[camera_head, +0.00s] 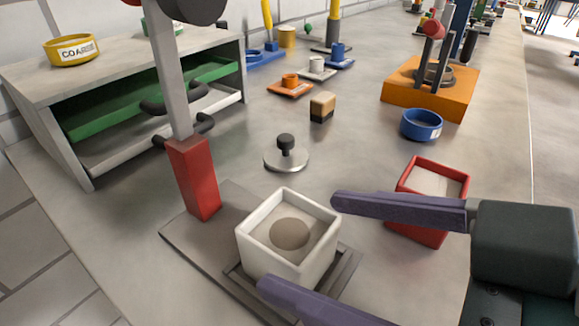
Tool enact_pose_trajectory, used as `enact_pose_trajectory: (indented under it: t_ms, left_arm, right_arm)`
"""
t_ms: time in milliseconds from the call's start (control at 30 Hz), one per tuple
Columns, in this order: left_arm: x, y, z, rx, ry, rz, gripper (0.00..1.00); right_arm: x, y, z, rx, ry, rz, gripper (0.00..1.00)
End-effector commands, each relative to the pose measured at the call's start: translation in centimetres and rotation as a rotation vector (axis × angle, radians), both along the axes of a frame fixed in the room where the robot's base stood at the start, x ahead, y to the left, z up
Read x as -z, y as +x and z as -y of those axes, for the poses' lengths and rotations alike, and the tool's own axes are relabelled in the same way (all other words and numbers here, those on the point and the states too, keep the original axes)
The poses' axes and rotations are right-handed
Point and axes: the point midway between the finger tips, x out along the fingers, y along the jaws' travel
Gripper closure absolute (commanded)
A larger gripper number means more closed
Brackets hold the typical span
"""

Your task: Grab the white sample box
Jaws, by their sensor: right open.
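The white sample box (268,262) is an open square box with pale sand and a darker round patch inside. It sits on a dark square base on a grey plate (190,240). My right gripper (298,243) comes in from the right, open, with two purple fingers. One finger lies at the box's far right corner and the other at its near right side. The box lies at the fingertips, partly between them; I cannot tell whether they touch it. My left gripper is not in view.
A red post (193,178) stands left of the white box. A red box (440,165) with pale sand is partly behind my right finger. A metal disc with a black knob (286,155), a blue ring (421,125) and an orange block (400,92) stand farther back. A shelf (60,140) is at left.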

Motion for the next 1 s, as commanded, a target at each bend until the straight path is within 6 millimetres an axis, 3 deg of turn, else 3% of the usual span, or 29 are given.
enact_pose_trajectory:
  t_ms: [600,867,1000]
  left_arm:
    - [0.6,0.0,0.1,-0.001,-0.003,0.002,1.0]
    - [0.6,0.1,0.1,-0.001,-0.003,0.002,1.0]
    - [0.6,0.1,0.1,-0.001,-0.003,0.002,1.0]
  right_arm:
    - [2.4,4.1,-5.3,0.001,-0.001,0.0,0.0]
    - [2.5,4.2,-5.5,0.001,-0.003,-0.001,0.0]
    - [2.5,4.2,-5.5,0.001,-0.003,-0.001,0.16]
